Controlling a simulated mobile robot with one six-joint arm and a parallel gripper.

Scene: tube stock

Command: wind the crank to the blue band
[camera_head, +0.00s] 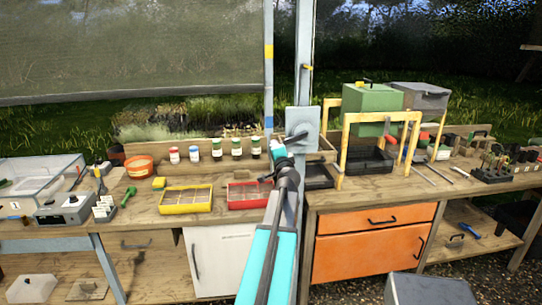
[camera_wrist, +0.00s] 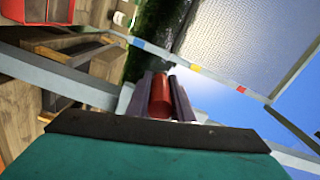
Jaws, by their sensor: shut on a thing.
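The grey crank plate (camera_head: 303,121) is fixed on the pale upright post, with a dark crank arm (camera_head: 297,138) in front of it. My gripper (camera_head: 284,150) is at the crank, just below the plate's middle. In the wrist view, my gripper (camera_wrist: 160,100) is shut on the red crank handle (camera_wrist: 160,92), which lies between the two dark jaws. The blue band (camera_head: 269,122) is on the left post, below a yellow band (camera_head: 269,51). The mesh screen (camera_head: 130,50) hangs left of that post. Its lower bar lies between the yellow and blue bands.
A red tray (camera_head: 248,203) and a yellow tray (camera_head: 185,209) lie on the bench left of my arm. A yellow frame (camera_head: 344,150) and a green box (camera_head: 371,108) stand right of the post. An orange cabinet (camera_head: 368,244) is below.

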